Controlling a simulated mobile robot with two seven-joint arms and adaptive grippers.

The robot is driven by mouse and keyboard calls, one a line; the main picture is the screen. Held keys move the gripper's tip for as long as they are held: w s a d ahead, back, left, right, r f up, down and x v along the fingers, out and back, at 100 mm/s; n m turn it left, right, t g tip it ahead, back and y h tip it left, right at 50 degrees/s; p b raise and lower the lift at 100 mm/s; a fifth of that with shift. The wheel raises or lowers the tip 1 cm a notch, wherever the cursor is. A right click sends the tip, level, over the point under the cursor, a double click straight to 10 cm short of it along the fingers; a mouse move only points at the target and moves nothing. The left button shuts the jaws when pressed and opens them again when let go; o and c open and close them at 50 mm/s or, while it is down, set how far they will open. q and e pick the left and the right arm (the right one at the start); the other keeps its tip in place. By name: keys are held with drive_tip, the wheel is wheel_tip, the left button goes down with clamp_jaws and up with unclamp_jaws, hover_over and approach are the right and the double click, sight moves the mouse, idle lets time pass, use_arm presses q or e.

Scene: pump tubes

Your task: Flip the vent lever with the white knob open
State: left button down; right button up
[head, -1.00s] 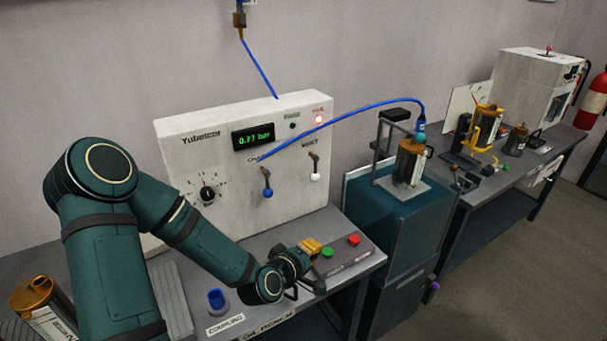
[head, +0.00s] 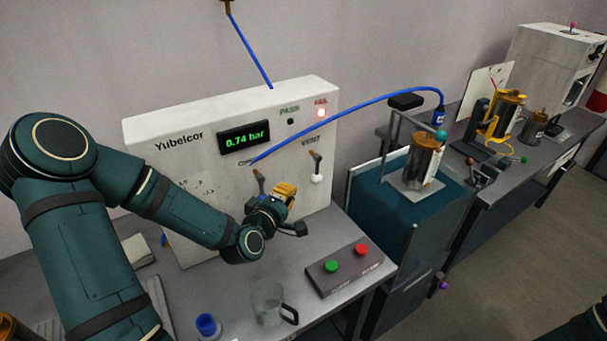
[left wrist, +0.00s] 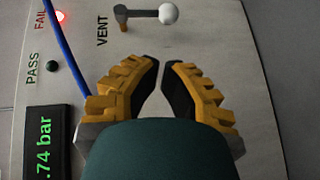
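The vent lever's white knob (head: 317,179) hangs down below its brown pivot on the panel, under the VENT label. In the left wrist view the knob (left wrist: 168,14) is at the top, beyond the fingertips. My left gripper (head: 289,193) is in front of the panel, left of and a little below the knob. In the left wrist view its yellow-backed fingers (left wrist: 160,64) have a narrow empty gap between the tips, and they are apart from the lever. My right gripper is out of view.
The CHAMBER lever (head: 259,178) is beside my left gripper, its knob hidden. A blue hose (head: 350,113) arches past the vent lever. The FAIL lamp (head: 321,113) glows.

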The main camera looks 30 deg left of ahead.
sight(317, 170)
use_arm(q)
drive_tip(key=w, duration=0.3)
drive_tip(key=w+f+b, duration=0.1)
drive_tip(key=w, duration=0.6)
drive_tip(key=shift+a+f, duration=0.3)
drive_tip(key=shift+a, duration=0.05)
drive_tip(key=shift+s, duration=0.1)
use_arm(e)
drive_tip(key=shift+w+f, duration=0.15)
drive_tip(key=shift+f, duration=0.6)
use_arm(q)
drive_tip(key=shift+b, duration=0.3)
drive_tip(key=shift+a+f, duration=0.1)
drive_tip(key=shift+d, duration=0.2)
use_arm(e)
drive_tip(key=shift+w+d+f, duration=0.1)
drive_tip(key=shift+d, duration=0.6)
use_arm(q)
drive_tip(key=shift+w+a, duration=0.1)
drive_tip(key=shift+w, duration=0.1)
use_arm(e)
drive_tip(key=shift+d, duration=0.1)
